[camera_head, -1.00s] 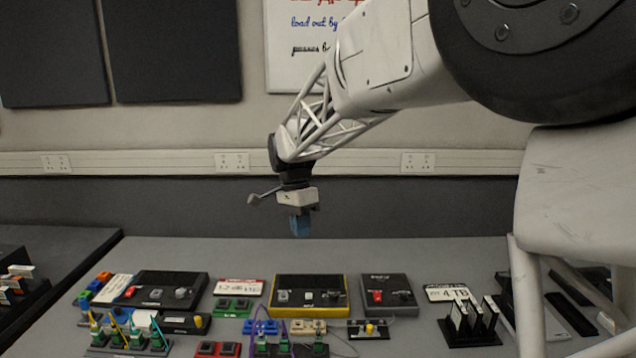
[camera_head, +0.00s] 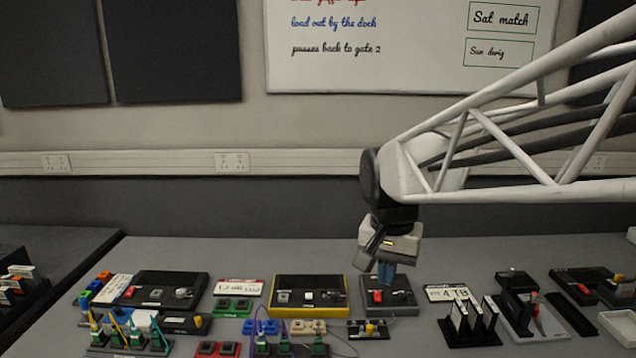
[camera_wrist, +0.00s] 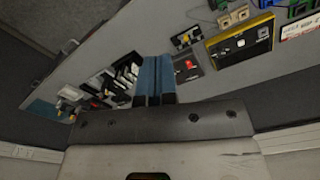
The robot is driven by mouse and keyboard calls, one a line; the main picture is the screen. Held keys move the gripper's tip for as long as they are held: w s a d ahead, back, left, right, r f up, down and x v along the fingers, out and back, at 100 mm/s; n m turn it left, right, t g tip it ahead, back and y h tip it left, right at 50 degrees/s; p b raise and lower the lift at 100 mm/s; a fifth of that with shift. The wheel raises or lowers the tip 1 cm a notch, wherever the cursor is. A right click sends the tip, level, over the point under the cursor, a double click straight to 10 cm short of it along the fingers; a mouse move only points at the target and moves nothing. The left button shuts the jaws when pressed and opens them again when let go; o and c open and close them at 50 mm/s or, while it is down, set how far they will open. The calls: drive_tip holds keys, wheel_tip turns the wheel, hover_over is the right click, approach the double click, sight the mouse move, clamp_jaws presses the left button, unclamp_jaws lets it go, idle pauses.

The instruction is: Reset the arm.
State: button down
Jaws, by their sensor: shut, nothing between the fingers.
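My gripper (camera_head: 386,272) hangs pointing down at the end of the white truss arm, in the right-centre of the head view. Its blue fingers are together and hold nothing. In the head view the fingertips overlap the dark box with a red switch (camera_head: 402,295); the gap between them is hard to judge. In the wrist view the closed blue fingers (camera_wrist: 155,80) point toward the table, with that same box (camera_wrist: 187,68) just to their right.
A yellow-edged panel (camera_head: 310,311), a black panel (camera_head: 150,303) and coloured blocks with cables (camera_head: 282,342) stand on the grey table. A rack of upright cards (camera_head: 474,322) and trays are at the right. The strip of table along the back wall is mostly clear.

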drive_tip(key=s+d+f+n+t, duration=0.1)
drive_tip(key=s+d+f+n, duration=0.1)
drive_tip(key=s, duration=0.6)
drive_tip(key=s+d+f+n+t, duration=0.1)
drive_tip(key=s+d+f+n, duration=0.1)
drive_tip(key=s, duration=0.6)
drive_tip(key=shift+s+d+f, duration=0.25)
drive_tip(key=shift+d+f, duration=0.65)
drive_tip(key=shift+d, duration=0.35)
